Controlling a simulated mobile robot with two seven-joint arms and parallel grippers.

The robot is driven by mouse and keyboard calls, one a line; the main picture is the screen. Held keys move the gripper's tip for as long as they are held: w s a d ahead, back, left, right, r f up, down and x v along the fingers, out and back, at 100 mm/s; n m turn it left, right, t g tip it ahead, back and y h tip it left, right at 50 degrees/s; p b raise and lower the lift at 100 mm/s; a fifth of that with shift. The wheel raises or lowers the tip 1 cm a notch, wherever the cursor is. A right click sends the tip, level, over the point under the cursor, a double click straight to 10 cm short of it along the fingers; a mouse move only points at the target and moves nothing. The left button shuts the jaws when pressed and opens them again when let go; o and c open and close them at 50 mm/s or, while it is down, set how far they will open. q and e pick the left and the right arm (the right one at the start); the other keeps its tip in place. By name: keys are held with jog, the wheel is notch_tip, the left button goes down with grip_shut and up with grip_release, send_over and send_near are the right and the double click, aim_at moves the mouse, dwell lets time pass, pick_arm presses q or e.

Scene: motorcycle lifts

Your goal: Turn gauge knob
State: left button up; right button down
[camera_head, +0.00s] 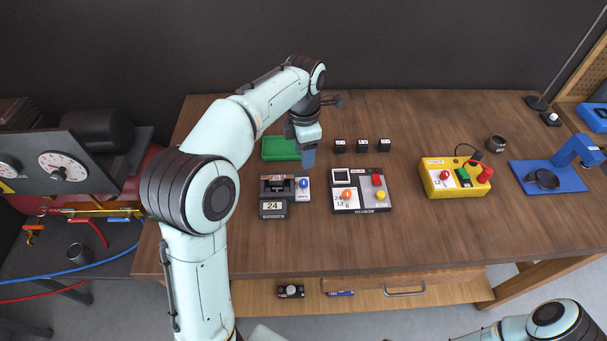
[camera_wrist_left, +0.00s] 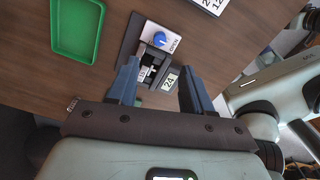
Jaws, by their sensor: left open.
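My left gripper (camera_head: 308,158) is over the table in the head view, just behind a small dark device (camera_head: 273,190) with a "24" label and a blue knob (camera_head: 304,183). In the left wrist view its open fingers (camera_wrist_left: 158,78) are empty, with the device showing between and beyond them. The blue knob (camera_wrist_left: 160,39) sits on a white plate lettered "OPEN". My right gripper is out of view.
A green tray (camera_head: 279,149) lies behind the device, partly hidden by my left arm. Several black blocks (camera_head: 362,146) stand behind the panel. A yellow control box (camera_head: 455,178) and a blue stand (camera_head: 548,178) are farther right. Round dial gauges (camera_head: 64,168) are at far left.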

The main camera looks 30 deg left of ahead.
aim_at(303, 181)
pick_arm(q)
notch_tip(303, 181, down, 10)
jog(key=shift+s+f+b, duration=0.1)
jog(key=shift+b, duration=0.5)
jog(key=shift+f, duration=0.65)
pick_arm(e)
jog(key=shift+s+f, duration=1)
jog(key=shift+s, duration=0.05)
pick_arm(q)
grip_shut()
